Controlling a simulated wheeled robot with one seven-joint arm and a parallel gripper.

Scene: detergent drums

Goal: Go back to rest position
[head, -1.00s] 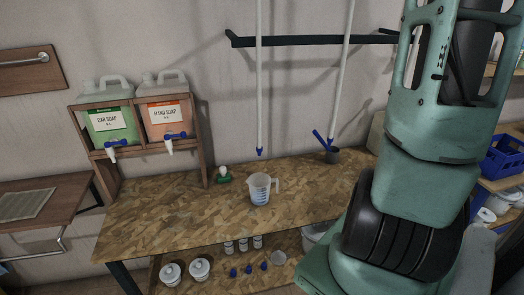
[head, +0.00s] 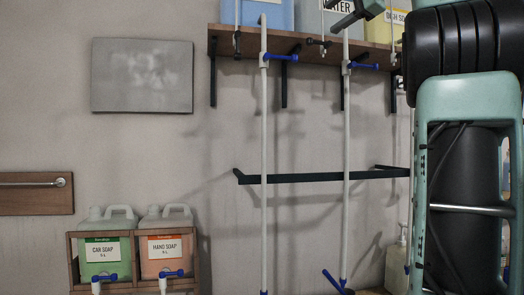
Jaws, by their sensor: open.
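My gripper (head: 333,15) shows only partly at the top edge of the head view, right of centre. Its dark fingers are apart and point left, with nothing seen between them. It is in front of the high shelf's containers, near the WATER label. My teal and black arm fills the right side of the view and runs out of the top.
A wooden shelf (head: 232,43) with large containers is at the top, with white pipes (head: 264,180) and blue valves below. A dark rail (head: 300,178) crosses the wall. Car soap (head: 103,258) and hand soap (head: 165,257) drums stand lower left.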

